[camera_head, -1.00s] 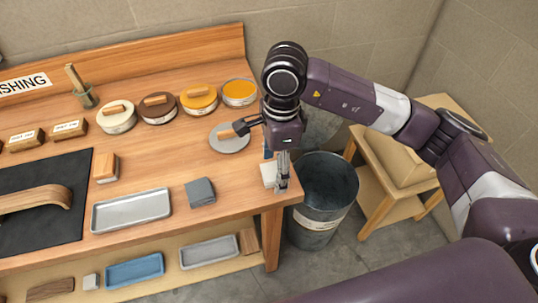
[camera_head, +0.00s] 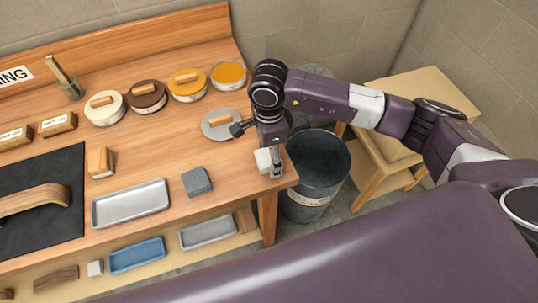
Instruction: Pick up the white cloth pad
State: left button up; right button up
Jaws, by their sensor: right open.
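The white cloth pad (camera_head: 262,160) is a small pale block at the right end of the wooden workbench, near its front corner. My right gripper (camera_head: 276,172) points down right beside the pad and overlaps its right side in the view. The gripper is open. The fingers hide part of the pad, and I cannot tell whether they touch it or stand around it. My left gripper is not in view.
A grey block (camera_head: 197,181) and a metal tray (camera_head: 131,204) lie left of the pad. A grey disc with a wooden handle (camera_head: 217,123) sits behind. A dark bin (camera_head: 316,170) stands just off the bench's right end. Several tins line the back.

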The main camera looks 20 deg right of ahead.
aim_at(269, 156)
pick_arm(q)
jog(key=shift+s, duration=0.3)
pick_arm(e)
jog(key=c, duration=1.1)
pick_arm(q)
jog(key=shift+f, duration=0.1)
pick_arm(e)
jog(key=shift+r, duration=0.1)
jog(key=shift+r, duration=0.25)
pick_arm(q)
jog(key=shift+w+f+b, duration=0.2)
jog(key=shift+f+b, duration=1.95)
jog(key=shift+b, duration=0.15)
pick_arm(e)
jog(key=shift+r, duration=9.65)
